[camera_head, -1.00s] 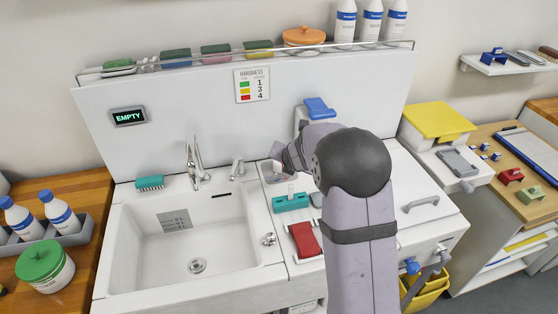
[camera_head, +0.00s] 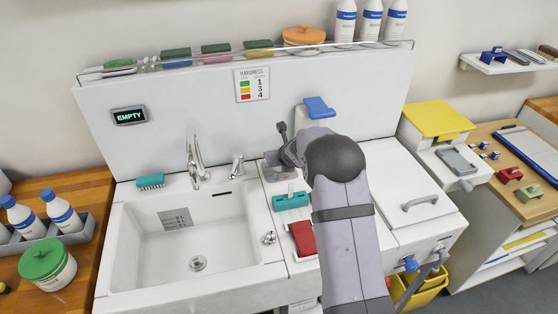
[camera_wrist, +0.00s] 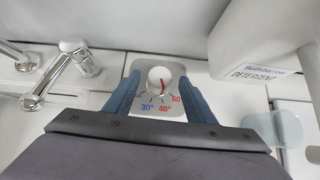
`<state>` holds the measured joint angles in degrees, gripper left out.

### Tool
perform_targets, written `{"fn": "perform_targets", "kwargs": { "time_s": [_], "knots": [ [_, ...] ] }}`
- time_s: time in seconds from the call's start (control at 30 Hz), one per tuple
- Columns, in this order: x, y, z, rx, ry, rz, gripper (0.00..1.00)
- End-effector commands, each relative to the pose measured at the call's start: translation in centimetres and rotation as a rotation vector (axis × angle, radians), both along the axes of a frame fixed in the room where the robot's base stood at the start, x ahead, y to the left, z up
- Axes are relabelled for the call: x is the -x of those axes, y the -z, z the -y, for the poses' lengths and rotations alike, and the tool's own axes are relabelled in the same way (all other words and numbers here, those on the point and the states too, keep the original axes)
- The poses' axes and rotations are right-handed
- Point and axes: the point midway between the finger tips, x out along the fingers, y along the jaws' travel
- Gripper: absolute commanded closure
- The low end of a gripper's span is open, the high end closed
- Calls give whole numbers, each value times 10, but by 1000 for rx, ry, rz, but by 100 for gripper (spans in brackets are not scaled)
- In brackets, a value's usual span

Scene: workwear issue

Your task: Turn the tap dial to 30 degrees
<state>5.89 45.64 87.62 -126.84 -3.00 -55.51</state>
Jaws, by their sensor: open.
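The tap dial (camera_wrist: 159,79) is a round white knob on a grey plate in the wrist view. Its red pointer line points down, roughly at the 40° mark. The 30° mark (camera_wrist: 147,107) is printed in blue to the left of it, and a red 60 is to the right. My gripper (camera_wrist: 160,82) is open, with one blue finger on each side of the dial. Gaps show between the fingers and the knob. In the head view my arm's end is behind the counter's right part, and I cannot make out the dial there.
A chrome tap (camera_wrist: 62,75) stands left of the dial, and the detergent dispenser (camera_wrist: 262,60) rises close on the right. The sink (camera_head: 195,240) is empty. A teal holder (camera_head: 290,202) and a red item (camera_head: 304,238) lie on the counter. The wall display (camera_head: 129,116) reads EMPTY.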

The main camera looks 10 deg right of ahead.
Motion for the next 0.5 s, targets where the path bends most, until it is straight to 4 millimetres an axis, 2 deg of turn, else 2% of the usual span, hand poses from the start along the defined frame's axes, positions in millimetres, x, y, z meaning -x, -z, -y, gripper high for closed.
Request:
{"fn": "perform_targets", "kwargs": {
  "time_s": [0.2,0.5],
  "knots": [
    [-16,15,0,1,-1,-1,50],
    [-25,25,1,0,0,0,50]
  ]
}}
